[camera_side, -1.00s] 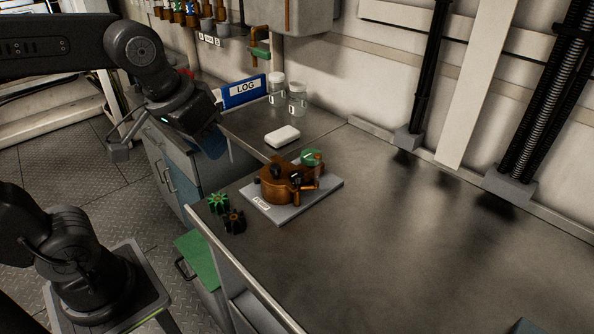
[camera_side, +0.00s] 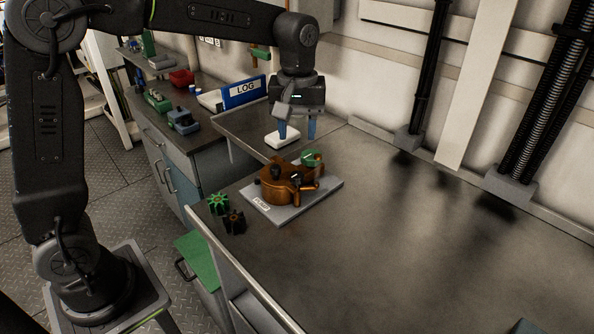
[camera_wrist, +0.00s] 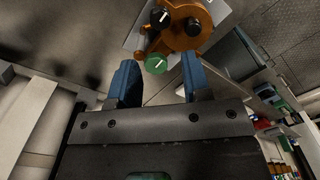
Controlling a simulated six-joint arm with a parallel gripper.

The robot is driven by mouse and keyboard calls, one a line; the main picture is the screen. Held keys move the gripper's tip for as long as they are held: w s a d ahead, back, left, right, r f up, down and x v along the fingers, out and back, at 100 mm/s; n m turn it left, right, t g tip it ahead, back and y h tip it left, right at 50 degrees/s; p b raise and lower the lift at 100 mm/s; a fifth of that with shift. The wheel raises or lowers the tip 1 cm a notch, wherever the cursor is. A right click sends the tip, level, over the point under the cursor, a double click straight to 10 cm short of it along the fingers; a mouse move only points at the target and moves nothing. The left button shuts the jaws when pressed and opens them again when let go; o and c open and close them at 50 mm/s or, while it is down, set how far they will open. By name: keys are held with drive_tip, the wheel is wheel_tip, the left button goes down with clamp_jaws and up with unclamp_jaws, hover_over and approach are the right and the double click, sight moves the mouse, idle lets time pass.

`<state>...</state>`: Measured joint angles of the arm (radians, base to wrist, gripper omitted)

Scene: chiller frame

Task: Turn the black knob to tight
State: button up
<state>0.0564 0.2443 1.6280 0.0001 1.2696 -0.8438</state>
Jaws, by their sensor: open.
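A copper-coloured valve body (camera_side: 280,192) sits on a grey plate (camera_side: 262,213) on the metal bench. Two black knobs are on it: one at its left (camera_side: 275,172) and one nearer its middle (camera_side: 296,179). In the wrist view both black knobs, (camera_wrist: 158,18) and (camera_wrist: 193,27), show a white pointer line. A green knob (camera_side: 310,157) is at the back right; it also shows in the wrist view (camera_wrist: 155,64), nearest my fingers. My gripper (camera_side: 297,132) is open and empty, pointing down above and behind the valve, touching no knob. Any tight marking is unreadable.
A green star-shaped knob (camera_side: 217,203) and a dark one (camera_side: 234,221) lie at the bench's left edge. A white box (camera_side: 282,138) is behind the valve, close to my gripper in the picture. A blue LOG binder (camera_side: 243,92) stands further back. The bench's right side is clear.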

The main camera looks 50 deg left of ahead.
sight(297, 174)
wheel_tip(297, 174, down, 10)
drive_tip(key=shift+f, duration=0.25)
drive_tip(key=shift+c, duration=0.4)
drive_tip(key=c, duration=0.6)
drive_tip(key=shift+o, duration=0.2)
